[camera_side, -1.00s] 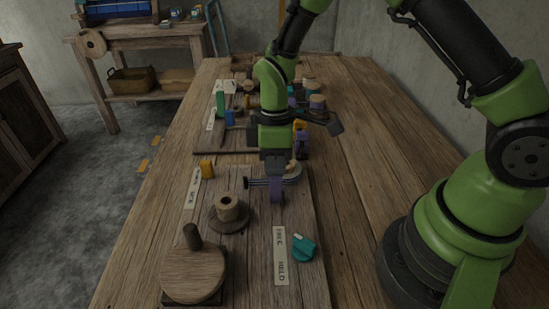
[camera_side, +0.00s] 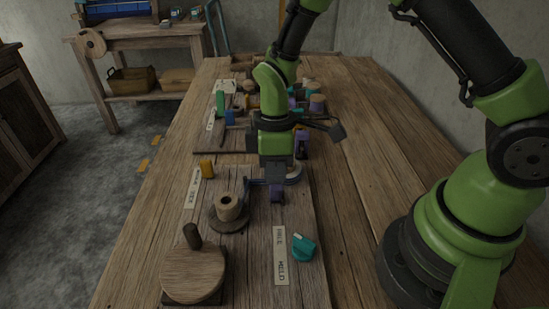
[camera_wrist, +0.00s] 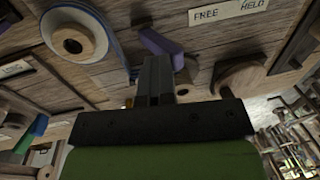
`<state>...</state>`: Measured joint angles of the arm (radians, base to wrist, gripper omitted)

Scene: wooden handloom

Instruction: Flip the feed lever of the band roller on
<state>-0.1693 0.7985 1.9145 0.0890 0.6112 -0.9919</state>
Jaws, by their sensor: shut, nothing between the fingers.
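A purple lever (camera_wrist: 160,42) lies beside a blue-rimmed roller (camera_wrist: 88,38) in the wrist view, its end close to my fingertips. In the side view the purple lever (camera_side: 277,196) shows just below my gripper, with the roller partly hidden behind my wrist. My gripper (camera_wrist: 155,62) is shut and empty, its grey fingers reaching down beside the lever. I cannot tell whether the fingers touch it. The lever's on and off ends are not readable here.
A label reading FREE and HELD (camera_side: 281,256) lies by a teal knob (camera_side: 303,247). A wooden spool (camera_side: 229,207) and a round wooden crank disc (camera_side: 194,274) stand at the front left.

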